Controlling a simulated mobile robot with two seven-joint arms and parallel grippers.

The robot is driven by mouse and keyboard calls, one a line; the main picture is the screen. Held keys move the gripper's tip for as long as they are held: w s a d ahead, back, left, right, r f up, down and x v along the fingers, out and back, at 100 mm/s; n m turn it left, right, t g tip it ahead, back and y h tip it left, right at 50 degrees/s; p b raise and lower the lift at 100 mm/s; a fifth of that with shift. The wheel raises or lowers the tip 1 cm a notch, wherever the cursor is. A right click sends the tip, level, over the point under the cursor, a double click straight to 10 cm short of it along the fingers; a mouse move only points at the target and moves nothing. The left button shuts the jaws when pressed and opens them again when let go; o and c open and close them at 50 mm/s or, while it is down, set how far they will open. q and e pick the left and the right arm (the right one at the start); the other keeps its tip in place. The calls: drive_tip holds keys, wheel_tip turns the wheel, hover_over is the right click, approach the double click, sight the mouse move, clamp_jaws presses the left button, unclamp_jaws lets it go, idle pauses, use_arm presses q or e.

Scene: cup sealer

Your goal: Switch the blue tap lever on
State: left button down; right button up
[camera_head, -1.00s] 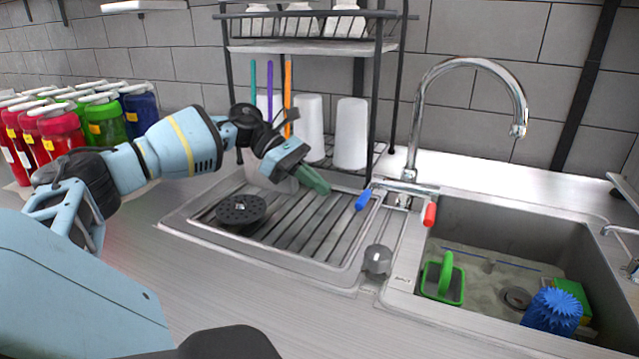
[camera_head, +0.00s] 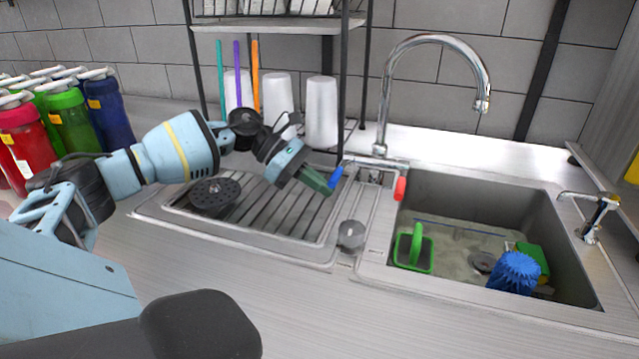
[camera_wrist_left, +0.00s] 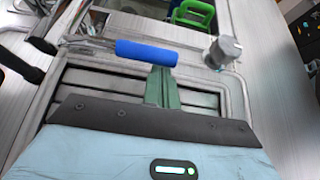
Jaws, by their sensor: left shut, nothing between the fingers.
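The blue tap lever (camera_head: 335,177) sticks out to the left of the tap base in the head view. In the left wrist view the blue lever (camera_wrist_left: 146,53) lies across the picture just past the fingertips. My left gripper (camera_head: 326,187) is shut and empty. Its green fingers (camera_wrist_left: 162,88) end at the lever, touching it or nearly so. The chrome tap (camera_head: 383,110) arches over the sink, and its red lever (camera_head: 400,188) points forward on the right side. My right gripper does not show.
A ribbed drainboard (camera_head: 300,228) lies under my left gripper. A dish rack with white cups (camera_head: 321,112) stands behind. Coloured bottles (camera_head: 70,120) stand at the far left.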

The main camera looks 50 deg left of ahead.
use_arm(q)
drive_tip(key=shift+r, duration=0.1)
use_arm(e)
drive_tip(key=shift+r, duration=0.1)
